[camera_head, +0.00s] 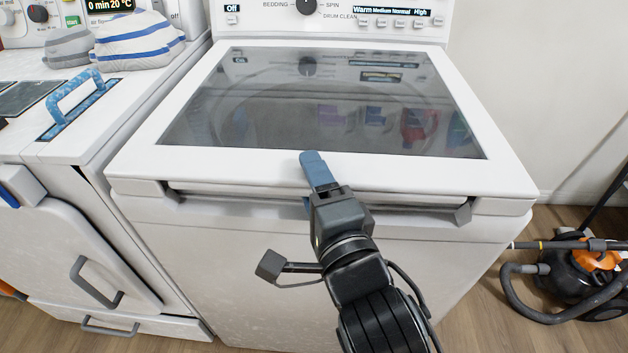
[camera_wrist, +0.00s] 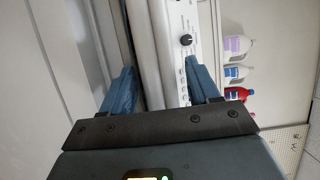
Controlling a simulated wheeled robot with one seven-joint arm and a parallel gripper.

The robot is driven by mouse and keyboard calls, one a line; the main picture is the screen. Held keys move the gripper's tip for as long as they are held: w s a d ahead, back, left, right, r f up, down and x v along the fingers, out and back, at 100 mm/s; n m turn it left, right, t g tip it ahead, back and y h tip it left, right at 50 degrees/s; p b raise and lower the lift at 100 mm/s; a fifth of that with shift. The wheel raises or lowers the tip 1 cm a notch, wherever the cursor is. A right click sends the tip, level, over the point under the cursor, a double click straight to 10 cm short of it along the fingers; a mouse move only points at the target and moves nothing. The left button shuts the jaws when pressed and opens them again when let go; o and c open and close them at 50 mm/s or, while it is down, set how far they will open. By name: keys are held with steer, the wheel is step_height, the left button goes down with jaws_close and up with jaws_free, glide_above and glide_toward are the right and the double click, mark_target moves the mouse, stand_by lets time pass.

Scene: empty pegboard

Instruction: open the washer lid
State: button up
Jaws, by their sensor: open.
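The washer lid (camera_head: 440,171) is a white frame around a dark glass pane, and it lies shut on top of the white washer (camera_head: 270,290). A recessed handle gap (camera_head: 250,197) runs under its front edge. My gripper (camera_head: 312,180) is at the middle of that front edge. One blue finger lies over the top of the rim, and the other is mostly hidden below it. In the wrist view my gripper (camera_wrist: 160,68) has its fingers apart, with the white lid edge (camera_wrist: 152,50) between them. I cannot tell whether either finger touches the lid.
A second white machine (camera_head: 60,230) with a blue handle (camera_head: 72,95) stands close on the left, with striped cloths (camera_head: 135,38) on it. The control panel (camera_head: 340,18) rises behind the lid. A vacuum cleaner (camera_head: 585,265) stands on the floor at right.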

jaws_close()
stand_by(0.6)
